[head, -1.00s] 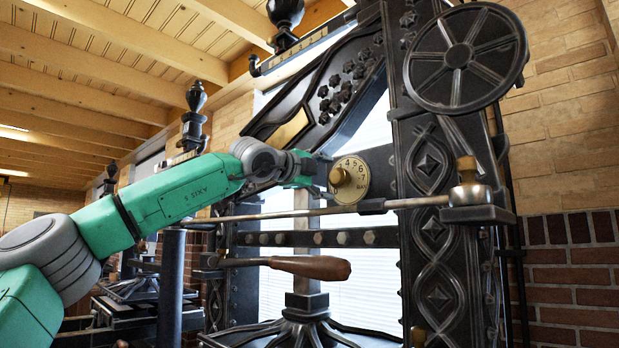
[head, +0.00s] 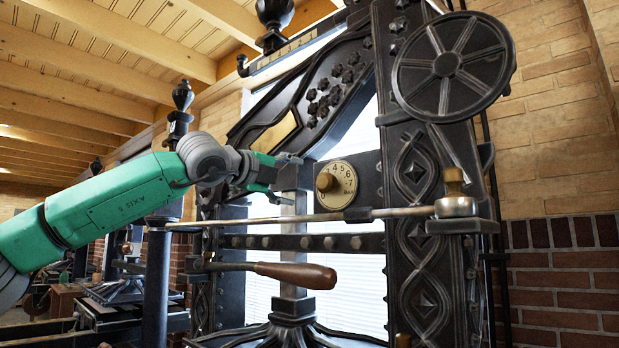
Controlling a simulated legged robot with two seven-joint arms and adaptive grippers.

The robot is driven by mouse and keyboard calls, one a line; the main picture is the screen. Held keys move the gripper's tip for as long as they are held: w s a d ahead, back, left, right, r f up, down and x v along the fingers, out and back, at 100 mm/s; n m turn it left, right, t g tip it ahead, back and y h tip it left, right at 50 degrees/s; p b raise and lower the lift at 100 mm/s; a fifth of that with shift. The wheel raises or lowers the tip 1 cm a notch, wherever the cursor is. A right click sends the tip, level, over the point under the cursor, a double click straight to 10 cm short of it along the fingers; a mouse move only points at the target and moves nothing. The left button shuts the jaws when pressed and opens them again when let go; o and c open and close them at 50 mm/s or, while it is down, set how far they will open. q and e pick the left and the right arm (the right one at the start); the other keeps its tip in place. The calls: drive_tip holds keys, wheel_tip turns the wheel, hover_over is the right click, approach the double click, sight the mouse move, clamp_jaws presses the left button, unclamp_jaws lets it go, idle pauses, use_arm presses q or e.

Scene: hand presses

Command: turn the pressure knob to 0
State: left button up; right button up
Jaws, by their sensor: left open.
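The pressure knob (head: 325,181) is a brass knob standing out from a round cream dial (head: 347,187). The dial is on the dark iron press, near the middle of the head view. Numbers up to about 7 show on the dial's upper and right parts; its left part is hidden behind the knob. I cannot tell which number the knob points at. My left gripper (head: 287,175) is open and empty, just left of the knob and apart from it in the picture. My right gripper is not in view.
A long metal bar (head: 340,216) crosses in front of the press just below the dial. A wooden-handled lever (head: 295,274) sits lower. A spoked handwheel (head: 452,66) is at the upper right. Another press (head: 125,285) stands at the left.

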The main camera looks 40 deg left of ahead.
sight(323, 183)
use_arm(q)
drive_tip(key=m+p, duration=0.2)
drive_tip(key=m, duration=0.1)
drive_tip(key=s+d+r+m+p, duration=0.1)
drive_tip(key=m+p, duration=0.1)
drive_tip(key=m, duration=0.2)
drive_tip(key=s+m+y+p, duration=0.1)
drive_tip(key=m+p, duration=0.1)
drive_tip(key=m, duration=0.2)
drive_tip(key=shift+d+r, duration=0.15)
drive_tip(key=shift+r, duration=0.05)
drive_tip(key=shift+f+m+p, duration=0.1)
drive_tip(key=shift+m+p, duration=0.25)
drive_tip(key=shift+m, duration=0.45)
drive_tip(key=shift+d+f+m, duration=0.1)
drive_tip(key=shift+d+m, duration=0.05)
drive_tip(key=shift+m, duration=0.15)
drive_tip(key=w+p, duration=0.3)
drive_tip(key=w, duration=1)
drive_tip(key=shift+w, duration=0.4)
drive_tip(key=c, duration=1.2)
